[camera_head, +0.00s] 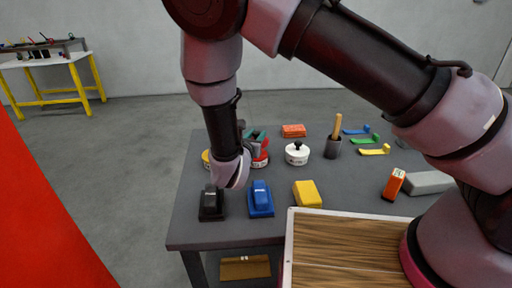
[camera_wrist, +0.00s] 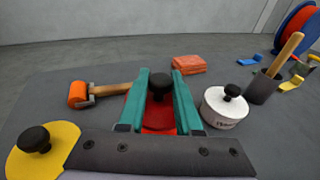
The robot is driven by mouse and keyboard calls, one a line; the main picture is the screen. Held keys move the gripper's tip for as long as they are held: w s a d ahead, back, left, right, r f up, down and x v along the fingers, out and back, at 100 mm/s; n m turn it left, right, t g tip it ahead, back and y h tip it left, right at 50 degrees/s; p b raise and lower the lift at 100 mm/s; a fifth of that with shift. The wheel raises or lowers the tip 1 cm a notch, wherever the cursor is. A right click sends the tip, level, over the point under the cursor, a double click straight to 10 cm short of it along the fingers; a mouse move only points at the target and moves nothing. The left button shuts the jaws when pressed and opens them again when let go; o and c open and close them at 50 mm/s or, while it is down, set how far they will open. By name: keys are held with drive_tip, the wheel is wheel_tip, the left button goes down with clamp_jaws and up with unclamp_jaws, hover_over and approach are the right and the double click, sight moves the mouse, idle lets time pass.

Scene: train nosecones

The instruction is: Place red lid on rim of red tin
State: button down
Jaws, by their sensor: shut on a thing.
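My gripper (camera_wrist: 161,80), with teal fingers, is shut on the black knob (camera_wrist: 160,88) of the red lid. The red lid (camera_wrist: 158,118) shows between the fingers in the wrist view, its sides partly hidden by them. In the head view my gripper (camera_head: 258,136) is over the far left part of the table. The red tin (camera_head: 262,160), with a pale label, shows just beneath it, partly hidden by my wrist. I cannot tell whether the lid touches the tin's rim or is slightly above it.
A white tin (camera_head: 297,153) with a black knob stands close on the right, and a yellow one (camera_wrist: 40,145) on the left. Black and blue (camera_head: 260,199) objects sit near the front edge.

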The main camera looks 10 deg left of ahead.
drive_tip(key=shift+f, duration=2.1)
drive_tip(key=shift+f, duration=0.1)
drive_tip(key=c, duration=0.6)
unclamp_jaws()
drive_tip(key=v, duration=1.2)
